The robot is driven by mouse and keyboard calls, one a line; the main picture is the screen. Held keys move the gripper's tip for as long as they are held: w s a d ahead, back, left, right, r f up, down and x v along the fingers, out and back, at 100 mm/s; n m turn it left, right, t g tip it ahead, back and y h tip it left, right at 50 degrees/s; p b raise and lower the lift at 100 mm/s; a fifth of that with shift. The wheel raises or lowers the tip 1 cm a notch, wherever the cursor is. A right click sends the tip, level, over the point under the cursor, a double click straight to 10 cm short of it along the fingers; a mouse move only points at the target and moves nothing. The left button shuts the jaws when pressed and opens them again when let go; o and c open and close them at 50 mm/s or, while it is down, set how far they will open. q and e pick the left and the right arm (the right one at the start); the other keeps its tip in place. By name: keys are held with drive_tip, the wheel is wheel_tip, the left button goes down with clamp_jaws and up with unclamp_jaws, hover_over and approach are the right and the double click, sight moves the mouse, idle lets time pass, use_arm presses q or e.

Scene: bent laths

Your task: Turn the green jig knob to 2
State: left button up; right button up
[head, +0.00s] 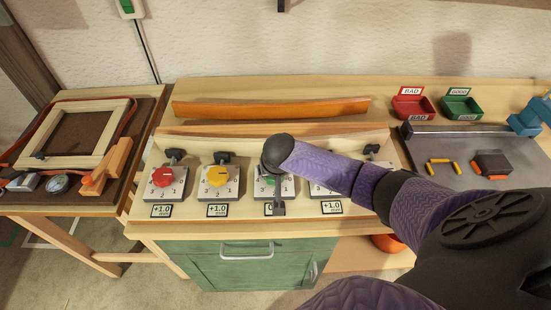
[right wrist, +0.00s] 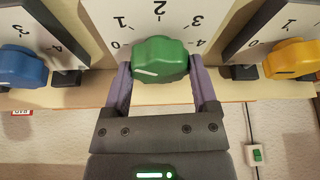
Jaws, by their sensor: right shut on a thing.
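The green jig knob (right wrist: 160,58) sits on a white dial plate (right wrist: 160,22) numbered 0 to 4, with 2 at the middle. My right gripper (right wrist: 161,68) is shut on it, one finger on each side. A white mark shows on the knob's lower left face; I cannot tell which number it points to. In the head view the green knob (head: 268,180) is mostly hidden by my right wrist and gripper (head: 278,190). The label under it is partly covered. My left gripper is not in view.
A red knob (head: 163,177) and a yellow knob (head: 218,176) stand to the left. A blue knob (right wrist: 20,67) is the other neighbour, hidden by my arm in the head view. An orange bent lath (head: 270,108) lies behind the jigs. Red (head: 412,104) and green bins stand back right.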

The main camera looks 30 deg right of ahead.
drive_tip(key=m+p, duration=0.2)
drive_tip(key=shift+a+r+m+h, duration=0.1)
drive_tip(key=shift+a+m+h, duration=0.05)
drive_tip(key=shift+m+h, duration=0.25)
drive_tip(key=m+g, duration=0.1)
drive_tip(key=m, duration=0.1)
drive_tip(key=shift+m+h+p, duration=0.4)
drive_tip(key=m+g, duration=0.1)
drive_tip(key=m, duration=0.2)
drive_tip(key=shift+w+h, duration=0.1)
drive_tip(key=shift+h, duration=0.2)
drive_tip(key=shift+m+g, duration=0.4)
drive_tip(key=shift+m, duration=0.7)
drive_tip(key=o, duration=1.1)
drive_tip(key=shift+o, duration=0.2)
